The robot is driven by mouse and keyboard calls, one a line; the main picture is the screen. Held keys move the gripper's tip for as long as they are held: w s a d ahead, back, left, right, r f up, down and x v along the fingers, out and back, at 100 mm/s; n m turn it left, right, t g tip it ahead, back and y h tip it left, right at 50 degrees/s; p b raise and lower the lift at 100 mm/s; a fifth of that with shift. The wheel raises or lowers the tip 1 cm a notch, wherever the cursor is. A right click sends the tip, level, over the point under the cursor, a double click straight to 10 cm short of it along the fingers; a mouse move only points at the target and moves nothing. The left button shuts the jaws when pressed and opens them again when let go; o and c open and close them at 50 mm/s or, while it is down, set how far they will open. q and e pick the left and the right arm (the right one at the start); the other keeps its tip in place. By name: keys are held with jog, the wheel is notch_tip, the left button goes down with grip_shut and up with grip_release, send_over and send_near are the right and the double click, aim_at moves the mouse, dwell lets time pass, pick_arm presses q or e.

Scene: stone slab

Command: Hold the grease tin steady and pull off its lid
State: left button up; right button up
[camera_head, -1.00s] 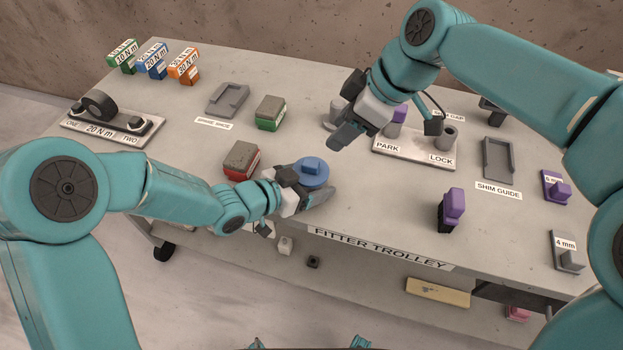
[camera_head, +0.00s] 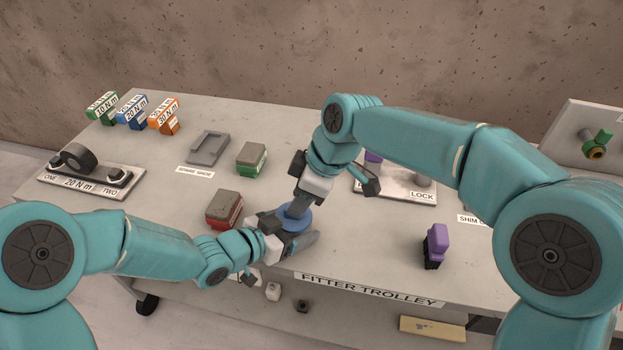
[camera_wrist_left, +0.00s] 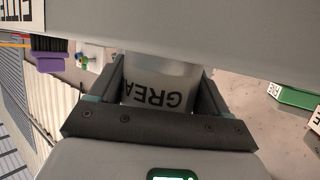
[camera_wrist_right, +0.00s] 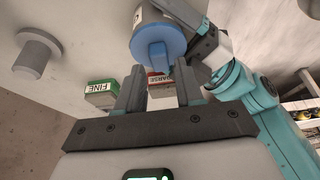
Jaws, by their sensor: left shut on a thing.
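The grease tin (camera_wrist_left: 160,92) is a pale cylinder with "GREA" visible on its label in the left wrist view. My left gripper (camera_head: 296,243) is shut on the tin's body near the trolley's front edge. The tin's blue lid (camera_head: 304,225) is on top, and its raised grip (camera_wrist_right: 154,62) shows in the right wrist view. My right gripper (camera_head: 297,211) is directly above the lid, pointing down. Its fingers (camera_wrist_right: 160,88) are open, with the lid's grip in line with the gap. Whether they touch the grip I cannot tell.
A red block (camera_head: 225,208) and a green block (camera_head: 251,157) stand left of the grippers. The PARK/LOCK plate (camera_head: 410,193) is behind my right arm. The trolley front edge is close.

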jog(key=shift+x, duration=1.4)
grip_shut()
jog(key=shift+c, duration=1.9)
grip_release()
grip_shut()
jog(key=shift+r, duration=0.1)
jog(key=shift+r, duration=3.95)
